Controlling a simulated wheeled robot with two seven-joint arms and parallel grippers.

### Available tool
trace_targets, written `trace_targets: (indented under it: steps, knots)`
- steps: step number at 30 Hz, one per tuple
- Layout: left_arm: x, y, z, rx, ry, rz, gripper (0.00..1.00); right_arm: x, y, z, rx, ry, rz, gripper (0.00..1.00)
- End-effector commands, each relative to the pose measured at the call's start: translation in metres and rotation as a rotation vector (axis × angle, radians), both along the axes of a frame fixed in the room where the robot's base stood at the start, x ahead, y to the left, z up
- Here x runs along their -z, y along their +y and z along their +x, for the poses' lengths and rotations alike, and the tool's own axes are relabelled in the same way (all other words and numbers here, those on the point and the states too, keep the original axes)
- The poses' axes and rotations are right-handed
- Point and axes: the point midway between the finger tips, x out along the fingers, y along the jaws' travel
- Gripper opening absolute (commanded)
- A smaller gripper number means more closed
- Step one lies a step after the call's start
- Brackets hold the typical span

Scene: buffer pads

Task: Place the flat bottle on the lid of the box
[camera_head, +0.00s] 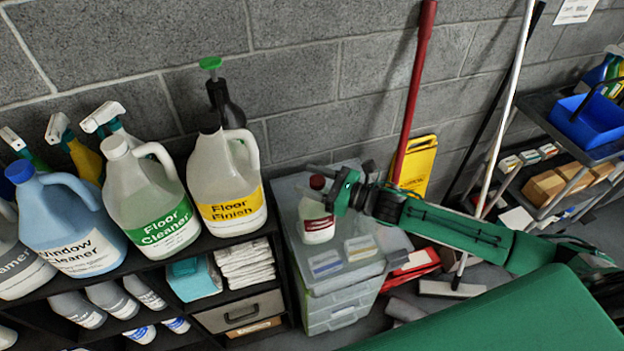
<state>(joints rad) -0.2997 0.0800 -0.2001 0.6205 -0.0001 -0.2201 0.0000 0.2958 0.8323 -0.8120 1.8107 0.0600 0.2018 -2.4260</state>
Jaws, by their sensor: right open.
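The flat bottle (318,226), pale with a dark red cap and a red label, stands upright on the lid of the clear plastic box (352,276). The lid's surface appears to be under its base. My right gripper (322,188) comes in from the right and is open at the bottle's cap and upper right side. Its fingers partly cover the bottle there, and I cannot tell whether they touch it. My left gripper is not in view.
Small labelled packs (360,247) lie on the lid near its front. A dark shelf (237,303) with large jugs (225,180) stands at left. A red pole, a yellow sign (417,165) and a broom (452,288) stand behind and right.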

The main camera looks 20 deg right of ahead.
Motion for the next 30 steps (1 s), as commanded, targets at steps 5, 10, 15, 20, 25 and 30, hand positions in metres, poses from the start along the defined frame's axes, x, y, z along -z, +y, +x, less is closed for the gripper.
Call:
trace_targets:
  steps: [5, 10, 15, 20, 25, 30]
  knots:
    - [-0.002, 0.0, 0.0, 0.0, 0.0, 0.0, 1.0, -0.002, 0.0, 0.0, 0.0, 0.0, 0.0, 0.54]
    - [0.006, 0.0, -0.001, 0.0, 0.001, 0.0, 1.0, 0.002, -0.012, -0.009, 0.002, 0.003, -0.002, 0.54]
    - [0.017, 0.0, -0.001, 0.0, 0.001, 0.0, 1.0, 0.003, -0.033, -0.028, 0.002, 0.003, -0.003, 0.54]
    - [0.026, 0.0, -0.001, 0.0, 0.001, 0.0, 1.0, 0.002, -0.05, -0.044, 0.001, 0.003, -0.002, 0.54]
    - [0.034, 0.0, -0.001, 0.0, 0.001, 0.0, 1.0, 0.001, -0.067, -0.059, 0.001, 0.001, -0.002, 0.54]
    - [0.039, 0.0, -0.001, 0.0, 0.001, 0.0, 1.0, 0.0, -0.08, -0.069, 0.002, 0.001, -0.001, 0.54]
